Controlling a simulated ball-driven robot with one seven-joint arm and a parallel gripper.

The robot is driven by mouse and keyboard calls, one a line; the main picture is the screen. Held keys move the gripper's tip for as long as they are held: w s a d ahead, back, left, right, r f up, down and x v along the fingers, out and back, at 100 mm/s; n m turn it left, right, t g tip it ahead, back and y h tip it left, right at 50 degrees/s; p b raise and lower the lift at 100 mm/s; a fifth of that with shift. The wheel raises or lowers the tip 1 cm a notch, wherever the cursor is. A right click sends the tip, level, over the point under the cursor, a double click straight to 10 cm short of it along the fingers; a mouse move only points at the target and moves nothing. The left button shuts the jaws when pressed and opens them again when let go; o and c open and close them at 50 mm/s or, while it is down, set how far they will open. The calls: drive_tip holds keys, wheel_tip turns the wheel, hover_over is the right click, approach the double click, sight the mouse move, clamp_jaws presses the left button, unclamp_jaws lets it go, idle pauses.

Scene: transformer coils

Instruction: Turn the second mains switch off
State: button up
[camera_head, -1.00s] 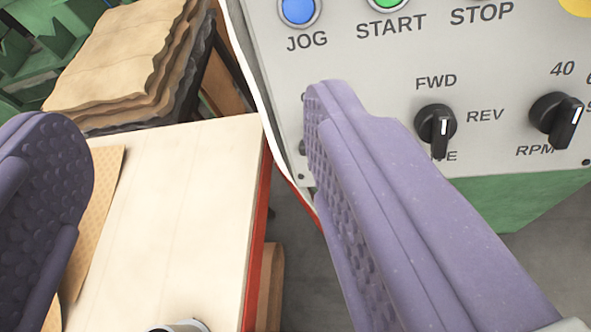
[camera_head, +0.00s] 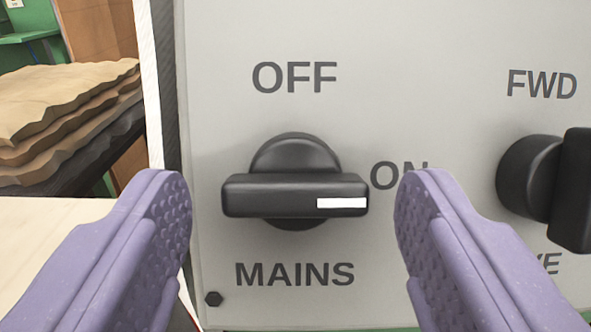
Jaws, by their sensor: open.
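The black mains switch (camera_head: 295,195) is on the grey panel (camera_head: 330,30), above the word MAINS. Its bar handle lies horizontal, with the white mark at its right end, toward ON. OFF is printed above the switch. My gripper (camera_head: 293,195) is open, with one purple finger on each side of the switch. The fingers stand in front of the panel, and neither appears to touch the handle. The right finger covers part of the ON label.
Another black knob (camera_head: 555,190), labelled FWD, is close to the right finger. Stacked brown sheets (camera_head: 65,120) and a pale tabletop (camera_head: 45,230) are on the left.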

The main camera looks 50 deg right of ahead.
drive_tip(key=shift+c, duration=0.4)
drive_tip(key=c, duration=1)
